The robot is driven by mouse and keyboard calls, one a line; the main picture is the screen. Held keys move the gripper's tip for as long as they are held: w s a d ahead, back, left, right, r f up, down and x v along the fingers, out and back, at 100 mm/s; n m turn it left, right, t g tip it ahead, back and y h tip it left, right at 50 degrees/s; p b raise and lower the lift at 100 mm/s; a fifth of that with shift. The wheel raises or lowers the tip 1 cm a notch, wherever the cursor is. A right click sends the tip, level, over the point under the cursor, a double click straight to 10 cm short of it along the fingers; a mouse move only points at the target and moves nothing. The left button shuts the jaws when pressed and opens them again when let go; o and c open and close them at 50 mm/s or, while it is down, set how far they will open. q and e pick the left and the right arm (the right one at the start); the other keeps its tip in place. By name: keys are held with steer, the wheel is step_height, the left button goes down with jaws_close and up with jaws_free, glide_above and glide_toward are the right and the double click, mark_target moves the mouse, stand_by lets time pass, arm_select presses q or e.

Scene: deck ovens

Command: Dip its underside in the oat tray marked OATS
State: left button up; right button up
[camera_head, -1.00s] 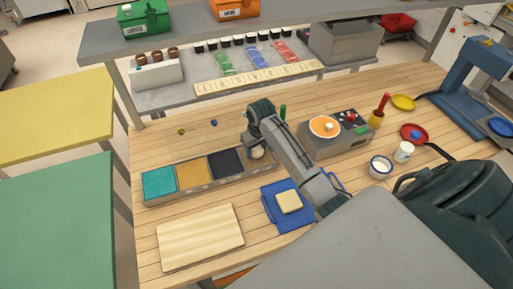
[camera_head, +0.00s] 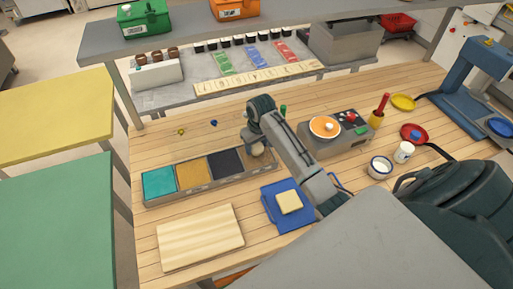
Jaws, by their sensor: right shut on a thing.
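A long tray box with several compartments stands on the wooden table: teal (camera_head: 159,183), ochre (camera_head: 193,175), dark (camera_head: 225,163) and a brownish one (camera_head: 264,160) at the right end. The marks on its front are too small to read, so I cannot tell which is OATS. My right gripper (camera_head: 257,146) points down over the right-end compartment. It is shut on a small pale thing, mostly hidden by the gripper and arm. I cannot tell whether its underside touches the tray's contents. My left gripper is not in view.
A wooden board (camera_head: 200,238) lies in front of the tray. A blue cloth (camera_head: 269,199) with a pale square block (camera_head: 289,202) lies to its right.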

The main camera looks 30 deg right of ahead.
steer(key=shift+r, duration=3.1)
steer(key=shift+f, duration=0.1)
